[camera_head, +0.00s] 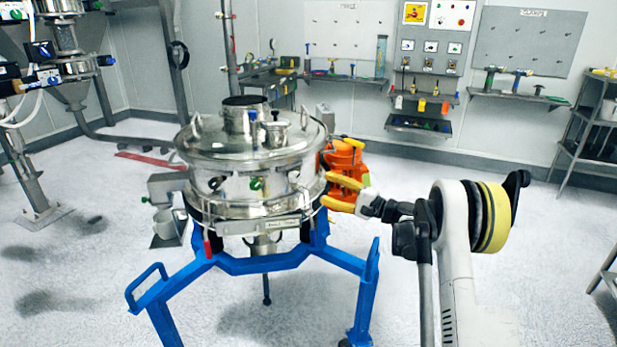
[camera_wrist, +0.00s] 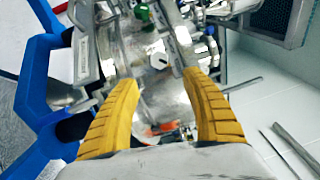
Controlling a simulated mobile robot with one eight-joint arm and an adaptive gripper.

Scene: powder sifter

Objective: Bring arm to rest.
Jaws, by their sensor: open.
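My gripper (camera_head: 340,192) has yellow fingers and reaches in from the right in the head view, at the right side of the steel powder sifter (camera_head: 232,150). In the wrist view my gripper (camera_wrist: 158,98) is open, its two yellow fingers spread apart with nothing held between them. Metal parts of the sifter (camera_wrist: 168,100) show beyond and between the fingertips. From these views I cannot tell whether a finger touches the sifter. An orange motor (camera_head: 346,160) sits just behind the gripper in the head view.
The sifter stands on a blue frame (camera_head: 262,264) with spread legs. Wall shelves with tools (camera_head: 425,122) line the back. A metal rack (camera_head: 600,140) stands at the right. More steel equipment (camera_head: 65,75) is at the left.

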